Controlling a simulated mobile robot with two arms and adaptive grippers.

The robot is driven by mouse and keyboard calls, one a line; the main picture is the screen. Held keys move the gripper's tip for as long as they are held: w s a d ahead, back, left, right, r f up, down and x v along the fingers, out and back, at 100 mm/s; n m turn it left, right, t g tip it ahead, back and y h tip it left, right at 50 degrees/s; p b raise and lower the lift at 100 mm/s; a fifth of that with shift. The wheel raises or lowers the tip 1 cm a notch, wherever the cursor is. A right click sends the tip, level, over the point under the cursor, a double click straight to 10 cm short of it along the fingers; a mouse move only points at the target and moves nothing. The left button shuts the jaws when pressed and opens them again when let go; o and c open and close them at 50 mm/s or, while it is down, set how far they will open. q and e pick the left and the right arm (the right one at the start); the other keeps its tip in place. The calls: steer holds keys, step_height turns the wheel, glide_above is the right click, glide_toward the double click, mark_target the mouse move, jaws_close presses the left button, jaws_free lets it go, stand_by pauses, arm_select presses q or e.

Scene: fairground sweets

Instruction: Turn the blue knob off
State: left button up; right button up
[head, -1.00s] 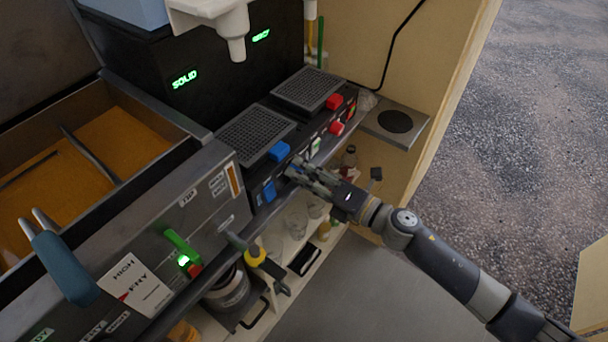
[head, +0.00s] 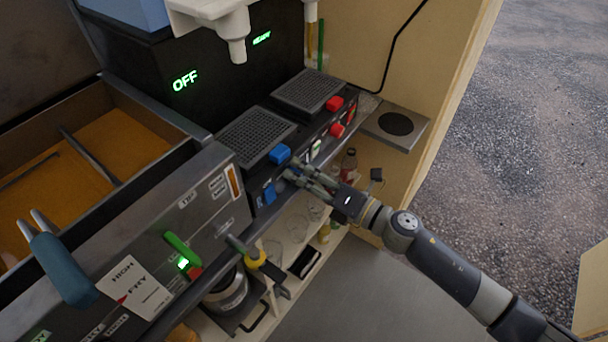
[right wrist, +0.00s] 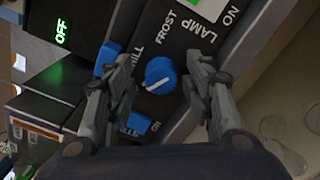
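The blue knob (right wrist: 160,75) is round with a white pointer line, on the black panel near the FROST and CHILL labels. My right gripper (right wrist: 163,64) is open, with one finger on each side of the knob and a gap visible on both sides. In the head view my right gripper (head: 299,174) is at the front of the black machine and hides most of the knob. The green display (head: 185,80) on the machine reads OFF; it also shows in the right wrist view (right wrist: 62,31). My left gripper is not in view.
Blue square pieces (head: 279,154) and red ones (head: 335,104) sit along the machine front beside two drip grates (head: 257,135). A fryer (head: 205,185) stands at left. Open floor lies in front.

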steer(key=shift+f, duration=0.1)
steer(key=v, duration=0.8)
stand_by(0.6)
steer(key=w+d+f+m+t+h, duration=0.1)
steer(key=d+f+m+h, duration=0.6)
steer(key=f, duration=0.5)
steer(key=w+d+f+m+t+h, duration=0.1)
steer(key=w+d+f+m+h, duration=0.1)
steer(key=d+f+m, duration=0.75)
steer(key=s+d+f+m+g+h, duration=0.1)
steer(key=s+f+m+g+h, duration=0.15)
steer(key=s+f, duration=0.45)
steer(key=s+d+f+m+g+h, duration=0.1)
steer(key=s+f+m, duration=0.25)
steer(key=f, duration=0.75)
steer(key=s+f+m+g, duration=0.2)
steer(key=s+f, duration=0.3)
steer(key=s, duration=0.6)
steer(key=s+f+m+g+h, duration=0.1)
steer(key=s+f+m+g, duration=0.2)
steer(key=s, duration=0.8)
steer(key=s+f+m+g+h, duration=0.1)
steer(key=s+f+m+g, duration=0.2)
steer(key=s+f+m, duration=0.2)
steer(key=s+a+f, duration=0.1)
steer(key=s+f, duration=0.2)
steer(key=s, duration=0.3)
steer(key=shift+s, duration=0.25)
